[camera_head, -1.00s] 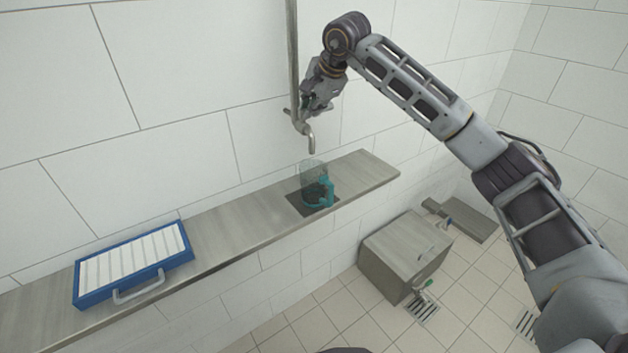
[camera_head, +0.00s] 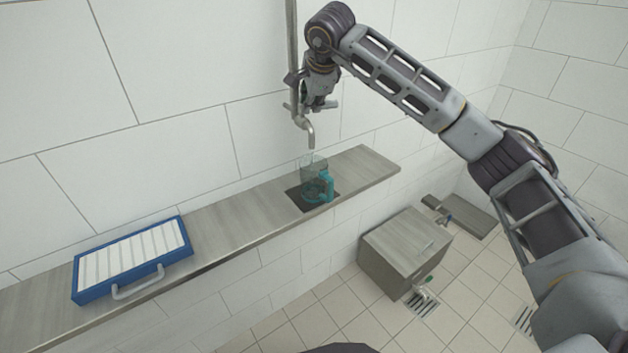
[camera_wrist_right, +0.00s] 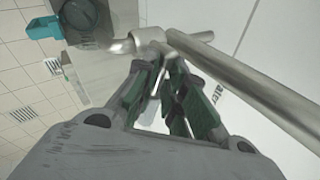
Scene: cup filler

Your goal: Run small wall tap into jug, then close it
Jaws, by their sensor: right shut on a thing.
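The small wall tap (camera_head: 306,124) hangs from a vertical pipe on the tiled wall, its spout pointing down above the jug. The clear jug (camera_head: 314,178) with a teal handle stands upright on a dark square in the shelf. Whether water is running cannot be told. My right gripper (camera_head: 318,104) is at the tap's valve in the head view. In the right wrist view my gripper (camera_wrist_right: 178,100) has its green-padded fingers close together, shut on the tap's lever, which is mostly hidden. The tap (camera_wrist_right: 150,38) and the jug (camera_wrist_right: 45,28) also show there. My left gripper is out of view.
The wall shelf (camera_head: 235,215) carries a blue tray (camera_head: 130,262) with white slats and a grey handle at the left. Below the shelf, a grey box (camera_head: 403,250) stands on the tiled floor, with a low tap and a drain (camera_head: 421,303) beside it.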

